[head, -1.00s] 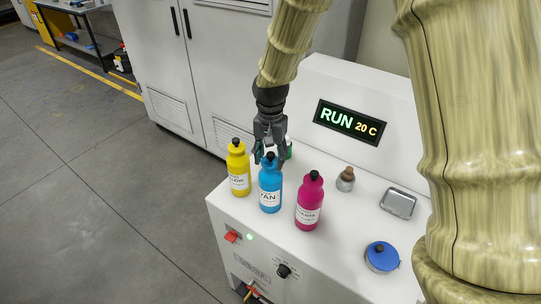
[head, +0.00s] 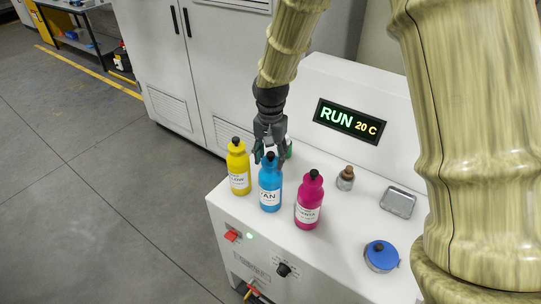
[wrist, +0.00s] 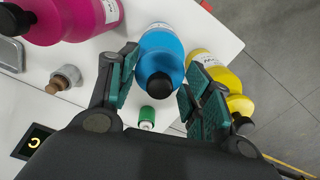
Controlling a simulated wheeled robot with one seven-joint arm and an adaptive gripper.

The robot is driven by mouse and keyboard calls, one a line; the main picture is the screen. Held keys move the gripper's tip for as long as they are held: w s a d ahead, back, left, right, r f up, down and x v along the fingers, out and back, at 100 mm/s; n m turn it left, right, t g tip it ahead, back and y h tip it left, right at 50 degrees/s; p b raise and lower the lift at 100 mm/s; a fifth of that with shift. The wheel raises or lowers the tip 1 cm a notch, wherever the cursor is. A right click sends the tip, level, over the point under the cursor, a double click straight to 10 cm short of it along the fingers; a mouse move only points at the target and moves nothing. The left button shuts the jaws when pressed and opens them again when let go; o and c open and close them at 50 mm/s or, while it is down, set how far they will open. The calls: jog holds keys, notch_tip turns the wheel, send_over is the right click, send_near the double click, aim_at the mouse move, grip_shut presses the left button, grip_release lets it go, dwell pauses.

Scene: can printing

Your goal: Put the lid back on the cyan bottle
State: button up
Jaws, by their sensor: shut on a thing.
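The cyan bottle (head: 270,198) stands upright on the white machine top, between the yellow and magenta bottles. It also shows in the wrist view (wrist: 168,14). Its lid (head: 270,160), with a black top, is above the bottle body and in line with it. In the wrist view the black top of the lid (wrist: 160,86) is between the two finger pads. My gripper (head: 269,154) points down over the bottle and is shut on the lid. The fingers hide part of the lid's sides, and I cannot tell whether it is fully seated.
A yellow bottle (head: 238,170) stands close on the left and a magenta bottle (head: 309,203) on the right. A green-topped item (wrist: 147,117) is close behind. A small brown-topped jar (head: 345,178), metal tin (head: 398,202) and blue-lidded pot (head: 381,256) are further right.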

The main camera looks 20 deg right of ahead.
dwell(0.3)
jog(key=o, duration=0.8)
jog(key=shift+o, duration=0.2)
jog(key=o, duration=0.4)
jog(key=shift+o, duration=0.2)
jog(key=shift+r, duration=0.1)
jog(key=shift+r, duration=3.4)
jog(key=shift+c, duration=0.4)
